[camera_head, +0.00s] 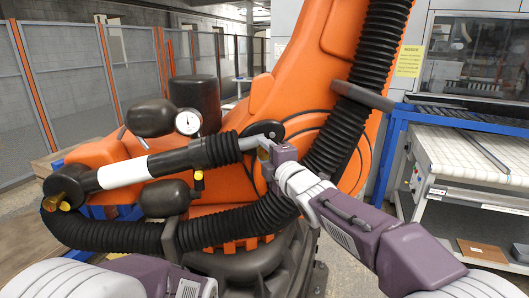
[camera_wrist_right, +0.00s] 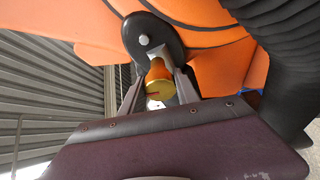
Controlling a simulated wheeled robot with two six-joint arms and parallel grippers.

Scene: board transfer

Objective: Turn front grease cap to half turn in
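The grease cap (camera_wrist_right: 158,92) is a small brass-yellow cylinder with a red mark on its face, in the middle of the right wrist view. It points toward the camera below a dark round disc with a bolt. My right gripper (camera_wrist_right: 159,72) has one finger on each side of the cap, with narrow gaps showing, so it looks open around it. In the head view, my right gripper (camera_head: 264,150) is at the orange machine's arm joint, and a bit of yellow cap shows there, mostly hidden. My left arm shows only at the bottom edge; its gripper is out of view.
The orange machine (camera_head: 285,85) fills the middle. A black ribbed hose (camera_head: 345,120) runs close to my right wrist. A black and white cylinder (camera_head: 125,172), a dial gauge (camera_head: 188,122) and other brass fittings (camera_head: 72,190) are to the left. A blue-framed bench (camera_head: 440,120) stands at right.

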